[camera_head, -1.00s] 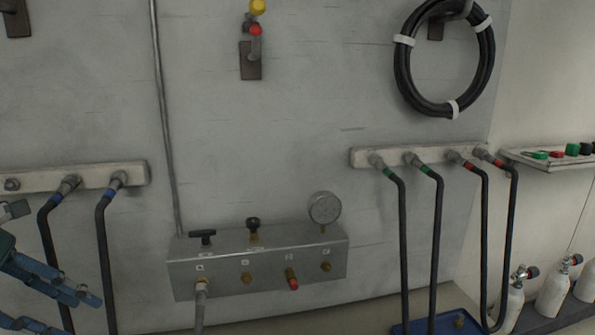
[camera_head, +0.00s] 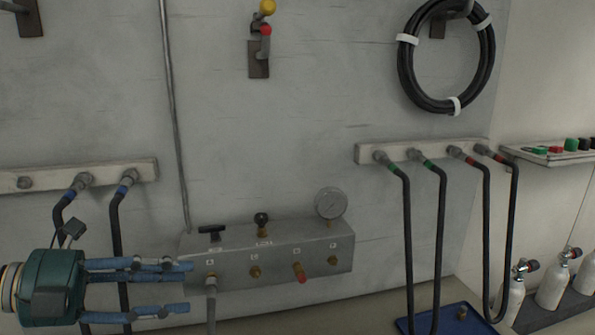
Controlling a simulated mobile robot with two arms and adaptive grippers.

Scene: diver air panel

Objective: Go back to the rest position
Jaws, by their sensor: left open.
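My left gripper (camera_head: 188,287) reaches in from the lower left, its blue fingers pointing right and spread apart with nothing between them. It is in front of the two blue-banded hoses at the left. Its fingertips are by the left end of the metal air panel (camera_head: 340,259), close to the grey hose (camera_head: 211,305) on the panel's leftmost port; I cannot tell whether they touch. The panel carries a black T-handle (camera_head: 211,231), a black knob (camera_head: 261,220), a round gauge (camera_head: 330,203) and a red-tipped fitting (camera_head: 299,272). My right gripper is out of view.
The left hose rail (camera_head: 50,177) and right hose rail (camera_head: 370,152) hold black hoses. A blue tray (camera_head: 478,325) lies at lower right, near white bottles (camera_head: 552,289). A shelf (camera_head: 560,158) holds coloured caps. A coiled hose (camera_head: 402,75) hangs above.

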